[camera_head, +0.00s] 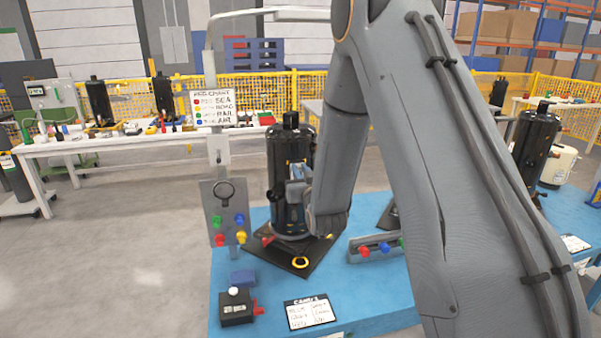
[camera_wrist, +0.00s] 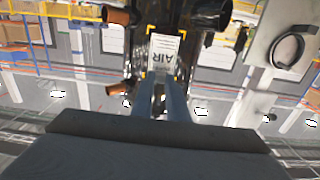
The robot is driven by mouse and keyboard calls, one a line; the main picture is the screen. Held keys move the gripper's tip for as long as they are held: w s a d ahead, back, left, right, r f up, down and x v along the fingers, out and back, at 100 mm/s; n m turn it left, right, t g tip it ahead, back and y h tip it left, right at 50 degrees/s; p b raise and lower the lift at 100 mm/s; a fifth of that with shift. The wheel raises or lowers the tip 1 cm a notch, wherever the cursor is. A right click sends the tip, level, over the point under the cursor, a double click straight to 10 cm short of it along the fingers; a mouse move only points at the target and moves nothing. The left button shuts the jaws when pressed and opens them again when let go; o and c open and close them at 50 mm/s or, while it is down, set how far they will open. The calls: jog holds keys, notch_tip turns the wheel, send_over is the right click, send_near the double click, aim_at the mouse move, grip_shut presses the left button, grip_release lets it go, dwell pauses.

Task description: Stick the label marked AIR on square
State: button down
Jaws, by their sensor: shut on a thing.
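The white label marked AIR (camera_wrist: 165,52) shows in the wrist view, its text upside down. My gripper (camera_wrist: 161,85) is shut on the label at its lower edge in that view. Yellow corner marks of the square (camera_wrist: 150,32) show around the label, on the front of the dark compressor. I cannot tell whether the label touches the surface. In the head view the black compressor (camera_head: 281,150) stands upright on a dark base plate on the blue table. My gripper (camera_head: 298,178) is at its front right side there; the label is not clear in that view.
Copper-coloured pipe stubs (camera_wrist: 117,16) stick out near the label. A grey panel (camera_head: 212,197) with coloured knobs and a chart (camera_head: 226,106) stand left of the compressor. A black box (camera_head: 236,309), a card (camera_head: 310,312) and a rack with knobs (camera_head: 362,256) lie on the blue table (camera_head: 372,315).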

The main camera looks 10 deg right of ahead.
jog(key=shift+w, duration=0.15)
jog(key=c, duration=1.6)
grip_release()
jog(key=shift+c, duration=0.2)
jog(key=s+f+g+b, duration=0.1)
jog(key=s+f+g, duration=0.2)
jog(key=s, duration=0.9)
jog(key=s+f+g, duration=0.3)
jog(key=s+g, duration=0.5)
jog(key=s, duration=0.4)
jog(key=s+f+g+b, duration=0.1)
jog(key=s+f+g, duration=0.3)
jog(key=s, duration=0.9)
jog(key=shift+g+b, duration=0.3)
jog(key=shift+g, duration=0.6)
